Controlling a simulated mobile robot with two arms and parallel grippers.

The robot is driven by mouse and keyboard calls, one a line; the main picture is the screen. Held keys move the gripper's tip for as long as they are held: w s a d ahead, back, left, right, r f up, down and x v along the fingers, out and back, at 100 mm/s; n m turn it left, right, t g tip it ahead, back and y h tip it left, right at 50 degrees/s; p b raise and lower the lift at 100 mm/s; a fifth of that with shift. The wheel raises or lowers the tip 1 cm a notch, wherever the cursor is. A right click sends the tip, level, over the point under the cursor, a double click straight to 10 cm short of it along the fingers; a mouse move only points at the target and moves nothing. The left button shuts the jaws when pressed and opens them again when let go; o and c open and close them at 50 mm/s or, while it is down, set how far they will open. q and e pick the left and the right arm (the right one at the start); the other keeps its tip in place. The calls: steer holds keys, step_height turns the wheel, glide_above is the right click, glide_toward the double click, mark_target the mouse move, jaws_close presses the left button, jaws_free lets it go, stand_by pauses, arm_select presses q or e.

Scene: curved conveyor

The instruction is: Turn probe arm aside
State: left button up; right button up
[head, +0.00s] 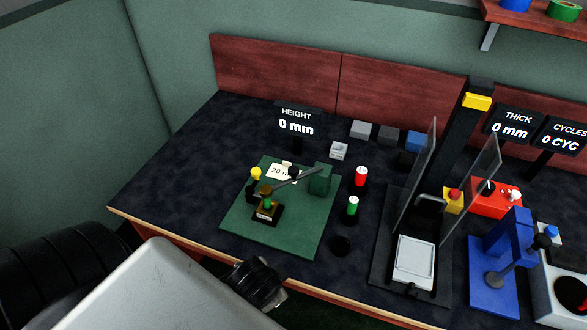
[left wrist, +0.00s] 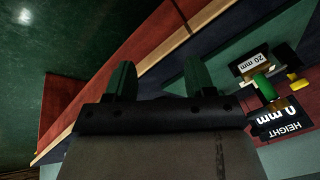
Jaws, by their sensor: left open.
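The probe arm (head: 296,179) is a thin grey bar in the head view. It reaches left from a dark green post (head: 320,180) over a green base plate (head: 302,226). Its left end is above a small brass-and-green piece (head: 267,202) on a dark block. A yellow knob (head: 256,173) stands beside it. My left gripper (left wrist: 159,80) is open and empty in the left wrist view, near the table's front edge. My left arm fills the lower left of the head view, apart from the plate; its fingers are not clear there. My right gripper is out of view.
The height display (head: 297,121) stands behind the plate. Red (head: 361,176) and green (head: 353,206) cylinders stand to its right, near a dark round hole (head: 341,245). A clear-walled press (head: 414,262) and blue stand (head: 493,279) are farther right. The table's left is clear.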

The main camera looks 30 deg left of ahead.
arm_select(q)
steer(key=w+a+r+m+t+y, duration=0.1)
steer(key=w+a+r+m+y, duration=0.15)
steer(key=w+m, duration=0.2)
steer(key=m+t+y, duration=0.8)
steer(key=m, duration=1.1)
glide_toward(294, 175)
steer(key=x, duration=0.2)
steer(key=p+x, duration=0.1)
steer(key=x, duration=0.8)
steer(key=shift+w+a, duration=0.15)
steer(key=shift+w, duration=0.05)
steer(key=shift+c, duration=0.4)
jaws_close()
